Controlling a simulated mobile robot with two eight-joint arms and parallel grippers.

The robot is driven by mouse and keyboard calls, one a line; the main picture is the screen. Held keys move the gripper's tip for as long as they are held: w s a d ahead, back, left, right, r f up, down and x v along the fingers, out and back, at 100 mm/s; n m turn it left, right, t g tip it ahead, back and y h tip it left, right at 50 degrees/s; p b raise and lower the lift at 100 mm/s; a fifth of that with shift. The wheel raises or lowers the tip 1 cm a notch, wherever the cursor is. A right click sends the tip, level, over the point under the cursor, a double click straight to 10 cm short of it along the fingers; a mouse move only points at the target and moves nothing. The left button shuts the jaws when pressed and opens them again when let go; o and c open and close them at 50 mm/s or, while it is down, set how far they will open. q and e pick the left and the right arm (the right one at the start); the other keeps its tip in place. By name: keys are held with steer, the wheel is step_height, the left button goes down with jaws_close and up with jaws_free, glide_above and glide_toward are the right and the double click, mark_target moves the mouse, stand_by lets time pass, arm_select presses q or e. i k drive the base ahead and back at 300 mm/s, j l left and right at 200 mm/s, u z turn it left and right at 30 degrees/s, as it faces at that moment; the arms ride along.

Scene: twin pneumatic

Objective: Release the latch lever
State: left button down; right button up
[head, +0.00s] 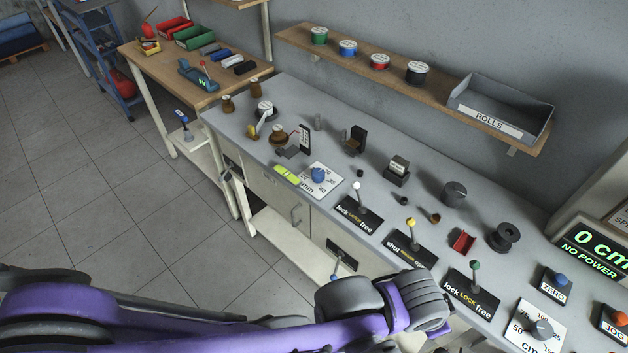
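The latch lever (361,199) has a white knob and a thin stem. It rises from a black plate (359,216) on the grey workbench, marked "lock" on the left, "LATCH" in yellow and "free" on the right. The stem leans slightly left, toward the "lock" side. A purple arm of mine crosses the bottom of the view, in front of the bench and apart from the lever. Neither gripper can be seen, and nothing of mine touches the lever.
A yellow-knobbed lever (411,232) and a green-knobbed lever (474,277) stand to the right. A blue knob (318,175) on a dial card is close to the left. The display (595,248) reads "NO POWER".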

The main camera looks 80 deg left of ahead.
mark_target(355, 186)
steer(key=u, duration=2.35)
